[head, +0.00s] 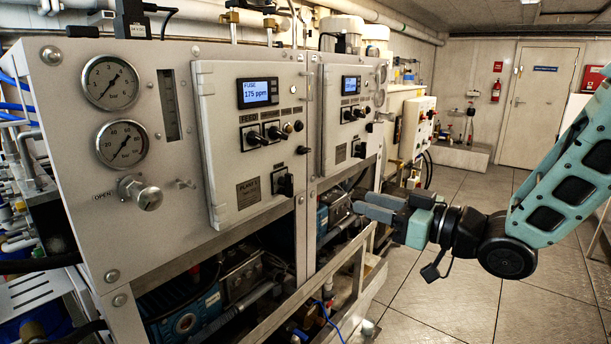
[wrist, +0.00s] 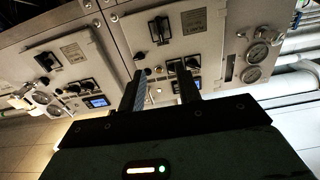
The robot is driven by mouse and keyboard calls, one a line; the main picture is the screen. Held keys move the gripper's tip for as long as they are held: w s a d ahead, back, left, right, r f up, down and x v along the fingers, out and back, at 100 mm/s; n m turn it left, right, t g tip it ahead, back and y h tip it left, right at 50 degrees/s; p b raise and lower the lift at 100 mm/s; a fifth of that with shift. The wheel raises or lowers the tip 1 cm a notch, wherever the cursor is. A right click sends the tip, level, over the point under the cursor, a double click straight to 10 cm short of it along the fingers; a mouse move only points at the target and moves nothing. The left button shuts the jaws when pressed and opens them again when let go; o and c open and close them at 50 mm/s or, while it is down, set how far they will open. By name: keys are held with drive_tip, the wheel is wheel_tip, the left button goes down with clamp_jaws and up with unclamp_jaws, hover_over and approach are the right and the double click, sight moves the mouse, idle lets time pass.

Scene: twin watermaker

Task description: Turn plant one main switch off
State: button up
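The plant one panel (head: 225,110) is a pale door with a lit display (head: 257,92) reading "FUSE 175 ppm". Its main switch (head: 284,184) is a black rotary knob at the door's lower right, beside a dark "PLANT 1" label (head: 250,188). In the wrist view, which is upside down, the main switch (wrist: 160,30) is above the middle, its handle looking roughly upright; its exact setting is too small to read. My gripper (head: 360,205) is right of the panel, fingers pointing left, apart from the switch. In the wrist view my gripper (wrist: 160,88) is open and empty.
Two black feed knobs (head: 264,135) sit above the main switch. The plant two panel (head: 347,115) with a similar black main switch (head: 360,150) is to the right. Gauges (head: 111,83) and a valve knob (head: 140,193) are at left. A metal frame rail (head: 330,275) runs below. Floor at right is clear.

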sight(292, 181)
drive_tip(key=p+x, duration=0.4)
drive_tip(key=x, duration=1.3)
drive_tip(key=shift+a, duration=0.15)
clamp_jaws()
